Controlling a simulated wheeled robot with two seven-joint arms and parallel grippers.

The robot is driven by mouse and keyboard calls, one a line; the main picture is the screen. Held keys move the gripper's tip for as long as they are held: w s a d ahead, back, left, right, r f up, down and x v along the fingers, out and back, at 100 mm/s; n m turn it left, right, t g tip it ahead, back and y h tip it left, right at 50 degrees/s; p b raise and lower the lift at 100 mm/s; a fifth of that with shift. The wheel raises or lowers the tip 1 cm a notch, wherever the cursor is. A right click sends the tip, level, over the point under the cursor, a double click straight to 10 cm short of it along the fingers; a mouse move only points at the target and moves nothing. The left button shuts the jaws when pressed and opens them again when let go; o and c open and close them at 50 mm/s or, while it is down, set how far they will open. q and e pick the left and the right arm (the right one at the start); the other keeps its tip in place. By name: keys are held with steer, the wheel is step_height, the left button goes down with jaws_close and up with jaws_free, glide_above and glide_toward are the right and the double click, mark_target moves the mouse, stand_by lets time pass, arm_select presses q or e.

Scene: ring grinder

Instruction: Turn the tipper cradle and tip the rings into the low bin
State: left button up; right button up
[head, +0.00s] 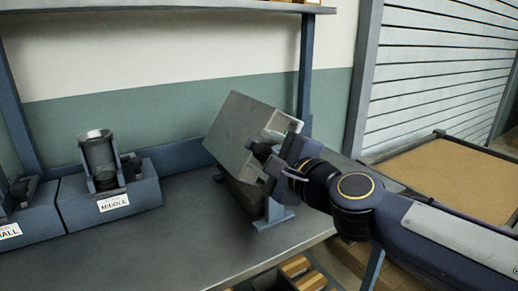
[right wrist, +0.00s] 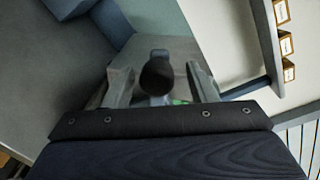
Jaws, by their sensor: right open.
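The tipper cradle (head: 238,125) is a grey box-like body, tilted on a blue stand at the right end of the bench. My right gripper (head: 273,160) is at its right side, with its fingers open. In the right wrist view the two fingers (right wrist: 158,88) stand on either side of a dark round knob (right wrist: 157,75), apart from each other; contact with the knob cannot be told. The gripper and wrist hide part of the cradle's right side. No rings can be made out, and I cannot identify the low bin with certainty. My left gripper is not in view.
Another labelled block (head: 12,232) is cut off at the left edge. The grey bench (head: 190,245) is clear in front. Boxes (head: 296,267) show below its front edge. A shelf (head: 200,6) runs above.

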steer(key=v, duration=0.4)
steer(key=shift+s+d, duration=0.25)
steer(key=shift+s, duration=0.1)
stand_by(1.4)
steer(key=s+d+f+n+g+h+p, duration=0.1)
steer(key=s+d+f+n+g+h, duration=0.45)
steer(key=s+d+f, duration=0.7)
steer(key=s+d+f+n+g+h, duration=0.25)
steer(key=s+d+f+n, duration=0.65)
steer(key=f, duration=0.6)
step_height(320, 180, up, 17)
steer(key=y+p, duration=0.1)
steer(key=p, duration=1.5)
steer(key=shift+a, duration=0.35)
steer(key=shift+f, duration=0.2)
